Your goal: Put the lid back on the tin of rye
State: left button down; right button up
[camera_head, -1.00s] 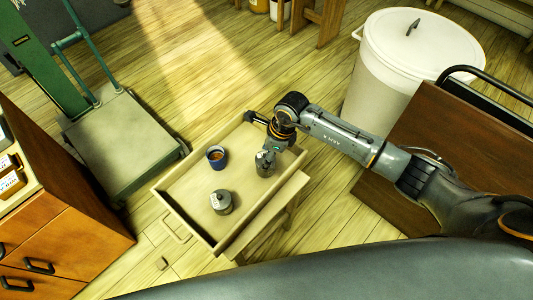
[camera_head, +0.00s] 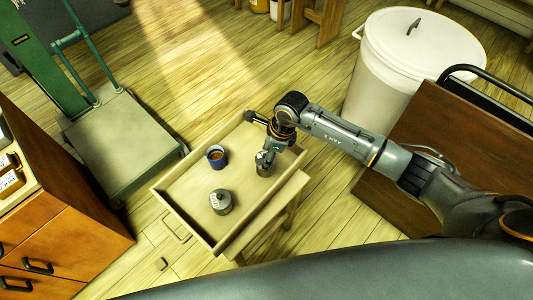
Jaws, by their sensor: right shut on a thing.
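An open blue tin (camera_head: 217,155) with brown contents stands upright in the shallow wooden tray (camera_head: 178,212). A grey round tin (camera_head: 221,201) with a raised top piece and a pale label stands in front of it in the tray. My right gripper (camera_head: 265,163) points down over the tray's right part, to the right of both. It is shut on a small grey thing (camera_head: 263,171), mostly hidden by the fingers. I cannot tell whether this thing is a lid or a tin, or whether it touches the tray. No label reads clearly as rye. My left gripper is not in view.
The tray has raised edges and bare room at its left and front. A wooden ledge (camera_head: 263,222) runs along its right side. A white lidded bin (camera_head: 385,85), a green platform scale (camera_head: 120,140) and a drawer cabinet (camera_head: 60,235) stand around it.

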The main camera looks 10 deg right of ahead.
dwell(0.4)
jog(key=o, duration=1)
jog(key=o, duration=0.3)
jog(key=shift+r, duration=0.1)
jog(key=shift+r+p, duration=2.4)
jog(key=shift+r, duration=1.05)
